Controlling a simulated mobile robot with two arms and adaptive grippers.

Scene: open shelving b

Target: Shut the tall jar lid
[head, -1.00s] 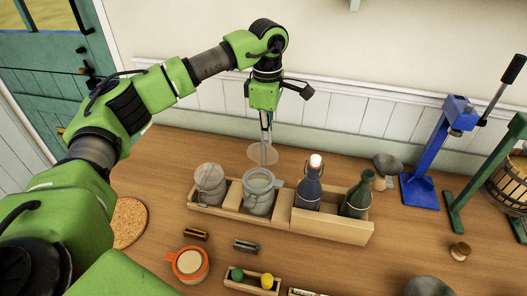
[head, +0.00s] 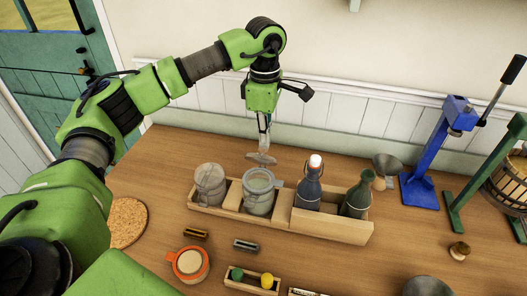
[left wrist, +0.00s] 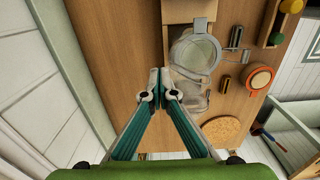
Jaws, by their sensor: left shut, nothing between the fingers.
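The open glass jar (head: 258,196) stands in a wooden crate (head: 226,210), its mouth facing up. Its clear hinged lid (head: 261,159) stands raised at the jar's back rim and shows nearly edge-on. My left gripper (head: 264,149) points down at the lid from behind and above. Its fingers are shut with nothing between them; whether they touch the lid is unclear. In the left wrist view, the shut fingertips (left wrist: 163,94) are beside the jars, and a round clear glass shape (left wrist: 196,52) is just beyond them. My right gripper is not in view.
A second, closed jar (head: 209,185) stands left of the open one. A dark swing-top bottle (head: 309,190) and a green bottle (head: 357,198) stand to the right in the crate. An orange-rimmed jar (head: 188,264) is in front. The wall is close behind.

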